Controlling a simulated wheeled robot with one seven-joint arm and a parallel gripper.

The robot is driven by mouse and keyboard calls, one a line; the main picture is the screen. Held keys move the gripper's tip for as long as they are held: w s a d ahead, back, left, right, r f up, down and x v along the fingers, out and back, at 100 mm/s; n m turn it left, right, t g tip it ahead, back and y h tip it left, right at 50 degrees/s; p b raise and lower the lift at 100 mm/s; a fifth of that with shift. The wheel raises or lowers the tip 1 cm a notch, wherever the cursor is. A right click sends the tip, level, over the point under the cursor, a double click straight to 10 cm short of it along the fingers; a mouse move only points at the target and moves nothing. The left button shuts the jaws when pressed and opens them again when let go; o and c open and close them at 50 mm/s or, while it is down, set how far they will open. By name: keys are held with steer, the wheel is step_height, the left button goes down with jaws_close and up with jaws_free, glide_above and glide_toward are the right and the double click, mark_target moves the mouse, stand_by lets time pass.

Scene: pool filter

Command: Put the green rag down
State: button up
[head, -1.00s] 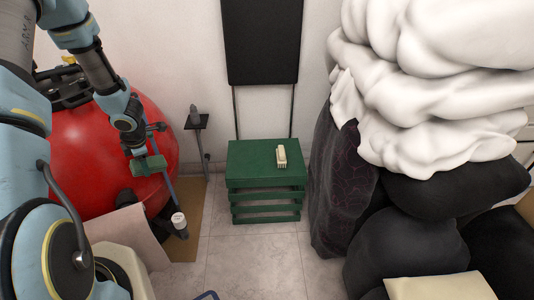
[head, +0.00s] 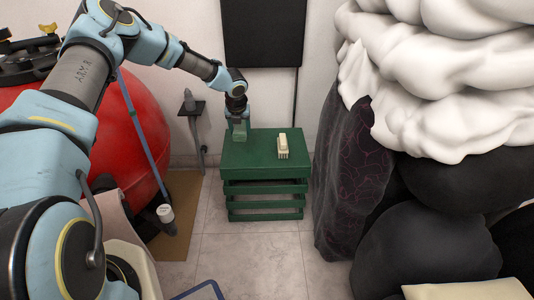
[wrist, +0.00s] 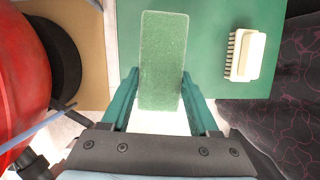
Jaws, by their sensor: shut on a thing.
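The green rag (wrist: 162,62) is a flat, pale green rectangle between the two teal fingers of my gripper (wrist: 160,95) in the wrist view. My gripper is shut on it. In the head view, my gripper (head: 238,122) points down at the back left part of the green crate (head: 268,158), with the rag (head: 239,131) below the fingers. The crate's flat top also shows in the wrist view (wrist: 205,75), behind the rag. I cannot tell whether the rag touches the crate top.
A cream brush (head: 283,146) lies on the right part of the crate top. The red tank (head: 125,150) stands at left, with a blue pole (head: 146,140) in front. A dark patterned bag (head: 345,180) stands close to the crate's right. The crate top's front middle is bare.

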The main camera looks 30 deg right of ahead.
mark_target(243, 133)
steer(key=shift+w+d+f+n, duration=0.1)
steer(key=shift+d+f+n, duration=0.25)
steer(key=shift+d, duration=0.35)
step_height(243, 133, down, 9)
steer(key=shift+f+b, duration=0.2)
steer(key=shift+b, duration=0.75)
steer(key=shift+f, duration=0.15)
steer(key=o, duration=1.3)
steer(key=shift+r, duration=0.5)
steer(key=p+v, duration=0.2)
steer(key=v, duration=0.9)
steer(key=shift+s+a+r, duration=0.1)
steer(key=shift+s+r, duration=0.05)
steer(key=shift+s, duration=0.1)
